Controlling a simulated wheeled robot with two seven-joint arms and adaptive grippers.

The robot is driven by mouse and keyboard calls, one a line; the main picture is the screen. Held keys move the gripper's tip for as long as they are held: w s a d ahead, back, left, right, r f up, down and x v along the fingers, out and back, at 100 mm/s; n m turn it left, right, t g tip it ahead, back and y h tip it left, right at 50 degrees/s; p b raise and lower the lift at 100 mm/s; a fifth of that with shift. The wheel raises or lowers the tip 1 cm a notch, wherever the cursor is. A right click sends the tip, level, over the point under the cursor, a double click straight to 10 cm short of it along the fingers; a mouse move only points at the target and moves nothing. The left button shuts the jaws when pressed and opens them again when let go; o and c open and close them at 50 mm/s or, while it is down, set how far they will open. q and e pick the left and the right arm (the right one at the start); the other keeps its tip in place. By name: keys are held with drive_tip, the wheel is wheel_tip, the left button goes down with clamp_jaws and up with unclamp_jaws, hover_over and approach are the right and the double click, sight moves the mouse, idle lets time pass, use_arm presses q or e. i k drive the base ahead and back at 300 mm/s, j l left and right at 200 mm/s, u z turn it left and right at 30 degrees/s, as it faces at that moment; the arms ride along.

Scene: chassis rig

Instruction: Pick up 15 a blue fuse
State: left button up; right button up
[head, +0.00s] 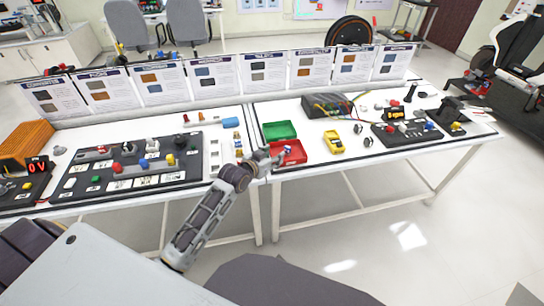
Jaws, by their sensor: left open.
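My left gripper (279,153) is open at the left side of the red tray (297,158), on the table's front part. A small blue piece (288,148) shows right at its fingertips, over the red tray. It may be the blue fuse, but it is too small to read a rating. I cannot tell whether the fingers touch it. The green tray (280,130) stands just behind the red one. My right gripper is not in view.
A yellow meter (334,143) lies right of the trays. A black box with wires (325,106) stands behind it. A black switch panel (135,181) fills the left table, with small parts near its right edge. Upright information cards (266,73) line the back.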

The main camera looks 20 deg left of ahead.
sight(237, 142)
drive_tip(key=u, duration=1.05)
